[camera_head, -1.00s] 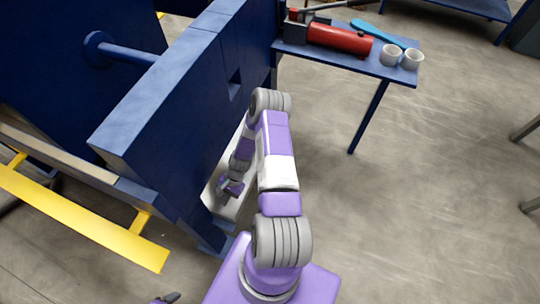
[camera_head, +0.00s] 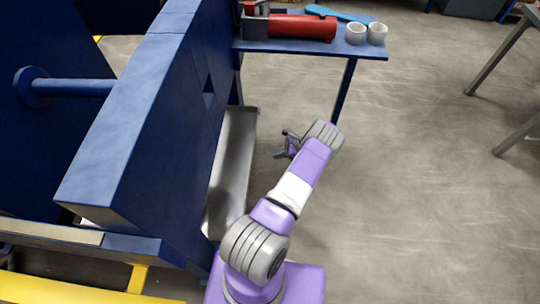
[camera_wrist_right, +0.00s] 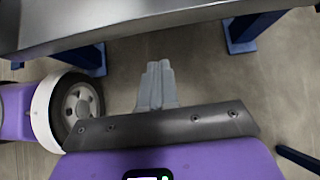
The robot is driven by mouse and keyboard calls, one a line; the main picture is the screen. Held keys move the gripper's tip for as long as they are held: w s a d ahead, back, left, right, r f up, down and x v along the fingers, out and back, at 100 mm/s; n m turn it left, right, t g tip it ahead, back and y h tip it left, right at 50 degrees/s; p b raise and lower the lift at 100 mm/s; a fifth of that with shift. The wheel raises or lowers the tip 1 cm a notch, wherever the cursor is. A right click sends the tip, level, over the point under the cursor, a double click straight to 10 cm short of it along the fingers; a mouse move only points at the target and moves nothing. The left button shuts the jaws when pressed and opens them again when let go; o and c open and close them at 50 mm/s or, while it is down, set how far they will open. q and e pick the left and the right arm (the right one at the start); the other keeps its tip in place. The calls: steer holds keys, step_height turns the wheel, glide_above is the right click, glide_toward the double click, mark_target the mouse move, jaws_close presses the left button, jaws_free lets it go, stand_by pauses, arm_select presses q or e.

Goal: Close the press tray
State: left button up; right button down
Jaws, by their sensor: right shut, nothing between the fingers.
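The press tray (camera_head: 232,165) is a long grey metal tray low along the right side of the blue press (camera_head: 150,110). Part of it is hidden behind the press and my right arm. My right gripper (camera_head: 284,147) is to the right of the tray, apart from it, over the floor. Its fingers (camera_wrist_right: 157,82) are together and empty in the right wrist view. There the tray's grey side (camera_wrist_right: 130,24) runs across the top, beyond the fingertips. My left gripper is not in view.
A blue side table (camera_head: 310,46) at the back holds a red cylinder tool (camera_head: 300,26), a light-blue tool (camera_head: 335,13) and two white cups (camera_head: 356,33). Blue legs (camera_wrist_right: 240,35) stand under the tray. A yellow rail (camera_head: 70,290) lies front left. Floor to the right is open.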

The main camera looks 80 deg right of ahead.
steer(key=w+f+b, duration=0.2)
steer(key=w+f, duration=0.3)
steer(key=w, duration=0.4)
steer(key=shift+w+a+f, duration=0.25)
steer(key=shift+a, duration=0.15)
